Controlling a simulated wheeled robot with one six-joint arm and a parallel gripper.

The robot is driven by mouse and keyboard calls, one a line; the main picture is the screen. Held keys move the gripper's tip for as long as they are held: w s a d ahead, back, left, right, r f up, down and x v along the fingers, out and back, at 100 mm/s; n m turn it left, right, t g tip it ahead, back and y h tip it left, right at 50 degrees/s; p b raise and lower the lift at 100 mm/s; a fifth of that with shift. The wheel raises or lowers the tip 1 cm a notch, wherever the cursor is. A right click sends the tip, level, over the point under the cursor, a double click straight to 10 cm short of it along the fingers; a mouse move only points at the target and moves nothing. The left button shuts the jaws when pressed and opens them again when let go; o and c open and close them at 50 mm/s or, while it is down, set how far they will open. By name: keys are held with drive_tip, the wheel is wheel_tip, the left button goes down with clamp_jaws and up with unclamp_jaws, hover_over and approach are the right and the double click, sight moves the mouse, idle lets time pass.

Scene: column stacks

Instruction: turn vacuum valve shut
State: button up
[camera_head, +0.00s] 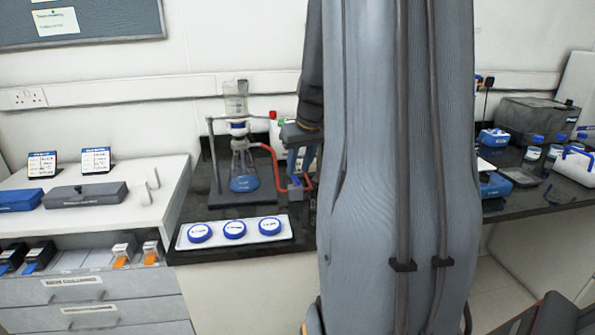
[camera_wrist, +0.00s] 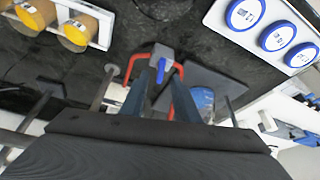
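The vacuum valve (camera_head: 296,190) is a small grey-and-blue fitting at the right of the filtration stand, with red tubing running to it. In the wrist view its grey body (camera_wrist: 163,52) shows beyond my fingertips, with a blue lever (camera_wrist: 163,68) on it and red tubing on both sides. My gripper (camera_wrist: 164,82) is open, its two blue-grey fingers spread with the lever showing between their tips. I cannot tell whether either finger touches the lever. In the head view my gripper (camera_head: 301,162) is just above the valve, and my arm covers much of the area to its right.
A filter flask (camera_head: 244,170) with a funnel stands on a dark base left of the valve. A white tray (camera_head: 184,242) with blue-lidded dishes lies in front. Yellow-topped containers (camera_wrist: 76,32) sit in a rack. Bottles and a grey box (camera_head: 535,120) stand at right.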

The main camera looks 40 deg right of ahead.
sight(295, 181)
drive_tip(key=shift+x, duration=1.45)
clamp_jaws()
